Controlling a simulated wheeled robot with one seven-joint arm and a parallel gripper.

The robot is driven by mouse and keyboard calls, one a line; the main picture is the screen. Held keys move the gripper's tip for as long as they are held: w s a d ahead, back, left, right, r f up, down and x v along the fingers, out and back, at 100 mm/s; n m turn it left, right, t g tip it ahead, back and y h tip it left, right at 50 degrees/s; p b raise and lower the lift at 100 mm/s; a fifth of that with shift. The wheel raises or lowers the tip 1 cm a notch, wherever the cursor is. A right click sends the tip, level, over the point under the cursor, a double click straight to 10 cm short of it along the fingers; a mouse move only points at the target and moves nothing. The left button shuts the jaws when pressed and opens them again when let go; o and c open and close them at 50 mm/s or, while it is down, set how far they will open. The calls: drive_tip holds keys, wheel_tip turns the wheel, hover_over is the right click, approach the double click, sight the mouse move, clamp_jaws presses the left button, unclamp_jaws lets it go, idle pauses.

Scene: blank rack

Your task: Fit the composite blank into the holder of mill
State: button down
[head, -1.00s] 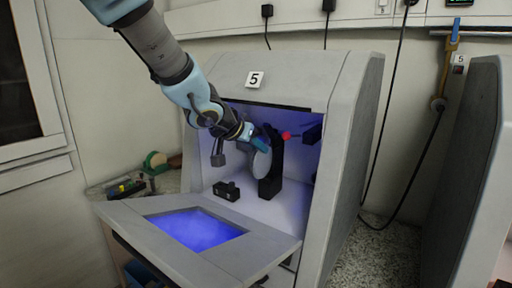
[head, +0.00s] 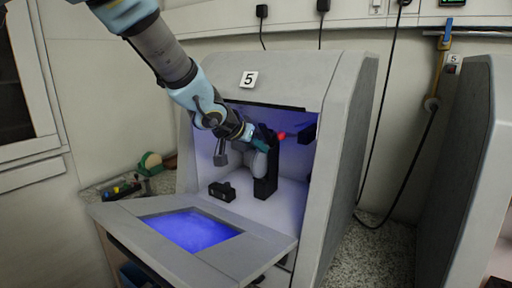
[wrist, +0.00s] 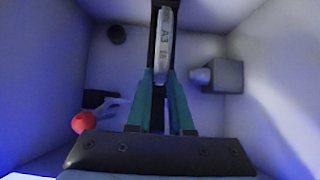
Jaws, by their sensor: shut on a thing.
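The composite blank (head: 259,164) is a pale disc, seen edge-on in the wrist view with "A3" on its rim (wrist: 164,42). My gripper (head: 260,142) is inside the mill chamber, its teal fingers (wrist: 160,80) shut on the blank's near edge. The black upright holder (head: 266,182) stands directly beside the blank. In the wrist view the blank lies in line with the dark holder (wrist: 154,22), which shows along its edges. I cannot tell whether the blank is seated or only alongside. The mill (head: 345,130) bears the number 5, and its front door is open.
A red knob (head: 281,136) on a lever sits by the holder; it also shows in the wrist view (wrist: 84,122). A grey block with a nozzle (wrist: 222,76) is right of my fingers. A small black block (head: 222,191) stands on the chamber floor. The lowered door (head: 262,247) lies in front.

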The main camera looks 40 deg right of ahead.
drive_tip(key=c, duration=0.7)
unclamp_jaws()
drive_tip(key=shift+c, duration=0.2)
drive_tip(key=p+v, duration=0.4)
drive_tip(key=v, duration=0.6)
drive_tip(key=shift+a+r, duration=0.2)
drive_tip(key=shift+a, duration=0.1)
